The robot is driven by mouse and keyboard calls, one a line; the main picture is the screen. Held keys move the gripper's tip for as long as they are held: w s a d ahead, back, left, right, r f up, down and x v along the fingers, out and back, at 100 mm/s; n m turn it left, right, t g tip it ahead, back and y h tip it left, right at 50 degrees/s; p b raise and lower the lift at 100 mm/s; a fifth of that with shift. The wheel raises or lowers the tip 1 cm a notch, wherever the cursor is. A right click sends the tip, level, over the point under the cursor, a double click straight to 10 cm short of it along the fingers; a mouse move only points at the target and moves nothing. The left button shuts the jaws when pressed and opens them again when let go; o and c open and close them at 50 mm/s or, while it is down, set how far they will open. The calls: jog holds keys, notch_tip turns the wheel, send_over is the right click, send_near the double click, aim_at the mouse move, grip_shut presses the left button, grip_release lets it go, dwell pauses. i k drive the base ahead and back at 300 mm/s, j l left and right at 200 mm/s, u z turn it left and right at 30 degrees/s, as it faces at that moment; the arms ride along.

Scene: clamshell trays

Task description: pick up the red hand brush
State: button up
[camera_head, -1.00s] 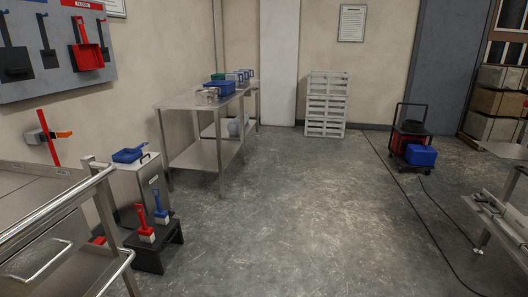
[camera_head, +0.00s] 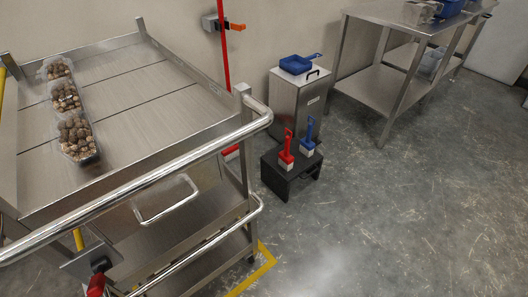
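The red hand brush (camera_head: 288,148) stands upright, handle up and pale bristles down, on a low black step stool (camera_head: 277,178). A blue hand brush (camera_head: 309,136) stands close beside it on the right. My gripper is not in view.
A steel cart (camera_head: 137,98) with a tubular rail fills the left; clamshell trays (camera_head: 76,137) of brown items lie on it. A steel bin (camera_head: 300,97) with a blue dustpan (camera_head: 300,64) stands behind the stool. A steel table (camera_head: 380,73) is further right. The floor (camera_head: 400,210) at right is clear.

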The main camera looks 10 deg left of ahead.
aim_at(285, 160)
jog(key=i+l+u, duration=0.45)
jog(key=l, duration=0.2)
jog(key=i+l+u, duration=0.1)
jog(key=l+u, duration=0.15)
jog(key=i+l, duration=0.2)
jog(key=i, duration=0.2)
jog(key=i+l+z, duration=0.1)
jog(key=i+l, duration=0.15)
jog(key=i, duration=0.2)
jog(key=i+l, duration=0.2)
jog(key=i, duration=0.2)
jog(key=i+l, duration=0.15)
jog(key=i, duration=0.25)
jog(key=l+z, duration=0.05)
